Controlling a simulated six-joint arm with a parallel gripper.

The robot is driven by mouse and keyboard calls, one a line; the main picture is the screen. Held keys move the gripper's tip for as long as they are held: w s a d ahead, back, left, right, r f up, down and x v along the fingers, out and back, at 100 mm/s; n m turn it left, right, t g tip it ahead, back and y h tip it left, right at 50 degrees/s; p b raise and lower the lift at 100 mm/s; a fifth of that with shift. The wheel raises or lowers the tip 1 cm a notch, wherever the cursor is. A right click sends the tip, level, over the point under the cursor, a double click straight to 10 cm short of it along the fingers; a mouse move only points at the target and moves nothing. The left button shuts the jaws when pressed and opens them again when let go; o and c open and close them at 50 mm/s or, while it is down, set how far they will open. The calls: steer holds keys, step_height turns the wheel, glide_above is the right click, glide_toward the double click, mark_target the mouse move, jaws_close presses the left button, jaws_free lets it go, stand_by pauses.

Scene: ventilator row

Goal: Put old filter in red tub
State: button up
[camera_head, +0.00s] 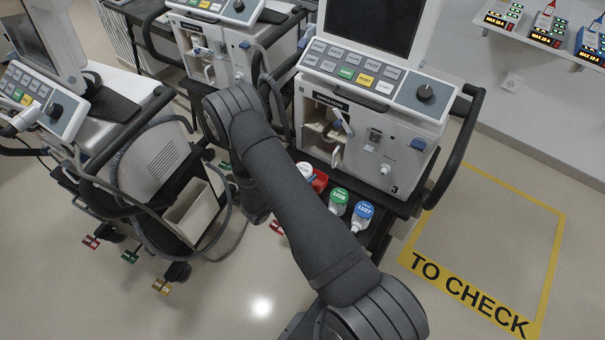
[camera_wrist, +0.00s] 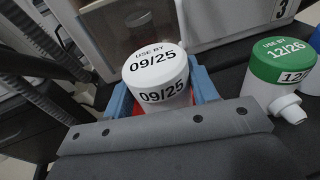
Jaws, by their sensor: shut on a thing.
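The old filter (camera_wrist: 157,68) has a white cap marked "USE BY 09/25". My gripper (camera_wrist: 162,88) is shut on it, with a blue finger on either side. Its white top also shows in the head view (camera_head: 305,169), beside my arm, which hides the gripper there. Red also shows beneath the filter between the fingers in the wrist view.
A green-capped filter (camera_head: 338,200) marked 12/26 and a blue-capped filter (camera_head: 362,214) stand to the right on the dark shelf. Ventilator number 3 (camera_head: 375,120) rises just behind. Another ventilator with hoses (camera_head: 150,150) stands left. The yellow "TO CHECK" floor area (camera_head: 490,250) is empty.

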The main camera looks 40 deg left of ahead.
steer(key=shift+f, duration=0.25)
steer(key=shift+f, duration=0.35)
steer(key=o, duration=1)
steer(key=shift+r, duration=0.15)
steer(key=shift+r, duration=0.3)
steer(key=shift+s+a+r, duration=0.1)
steer(key=shift+s+r, duration=0.15)
steer(key=s, duration=0.3)
steer(key=s+r, duration=0.1)
steer(key=s, duration=0.3)
steer(key=s+a, duration=0.1)
steer(key=s, duration=0.3)
steer(key=shift+s+r, duration=0.15)
steer(key=shift+s, duration=0.05)
steer(key=shift+w, duration=0.1)
